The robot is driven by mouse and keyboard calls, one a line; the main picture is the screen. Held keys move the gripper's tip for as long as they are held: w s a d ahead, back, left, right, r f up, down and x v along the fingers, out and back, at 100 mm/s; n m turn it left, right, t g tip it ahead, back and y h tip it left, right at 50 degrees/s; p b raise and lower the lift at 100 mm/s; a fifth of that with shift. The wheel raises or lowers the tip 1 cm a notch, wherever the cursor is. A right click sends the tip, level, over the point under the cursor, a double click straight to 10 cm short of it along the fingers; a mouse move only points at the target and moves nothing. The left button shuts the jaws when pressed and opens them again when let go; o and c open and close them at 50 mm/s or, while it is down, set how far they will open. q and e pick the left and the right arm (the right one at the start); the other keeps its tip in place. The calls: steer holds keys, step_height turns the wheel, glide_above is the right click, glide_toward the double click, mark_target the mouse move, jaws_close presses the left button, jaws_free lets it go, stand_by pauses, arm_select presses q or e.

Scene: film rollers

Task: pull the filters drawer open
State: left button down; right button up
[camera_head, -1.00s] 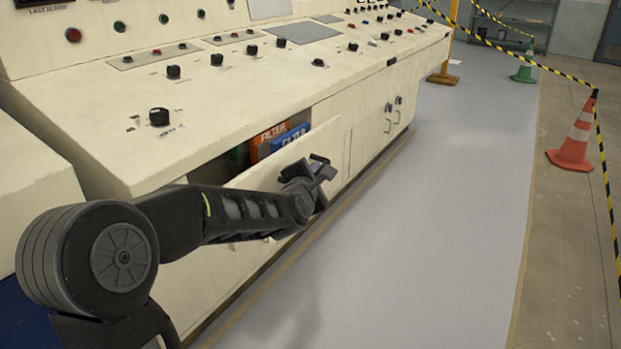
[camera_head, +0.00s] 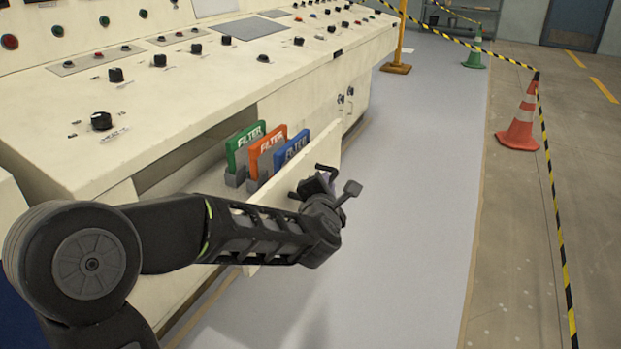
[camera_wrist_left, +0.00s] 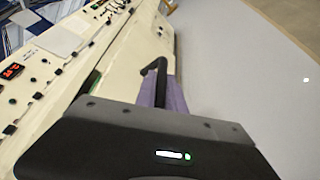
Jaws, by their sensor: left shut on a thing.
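The filters drawer (camera_head: 326,152) stands pulled out from the cream console, its front panel clear of the cabinet face. Inside it a green filter (camera_head: 244,146), an orange filter (camera_head: 266,156) and a blue filter (camera_head: 291,147) stand upright in grey holders. My left gripper (camera_head: 322,180) is at the outer side of the drawer front, shut on its handle. My right gripper is not in view.
The console top (camera_head: 190,100) carries knobs and buttons above the drawer. Open grey floor (camera_head: 420,150) lies to the right. An orange cone (camera_head: 522,122) with striped tape, a green cone (camera_head: 474,55) and a yellow post (camera_head: 398,40) stand farther off.

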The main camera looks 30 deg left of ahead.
arm_select(q)
steer(key=shift+d+f, duration=0.1)
steer(key=shift+d, duration=0.5)
steer(key=c, duration=1.4)
jaws_free()
steer(key=shift+c, duration=0.2)
steer(key=shift+s, duration=0.1)
steer(key=p+v, duration=0.1)
steer(key=v, duration=0.6)
steer(key=shift+s+p, duration=0.25)
steer(key=shift+p, duration=0.05)
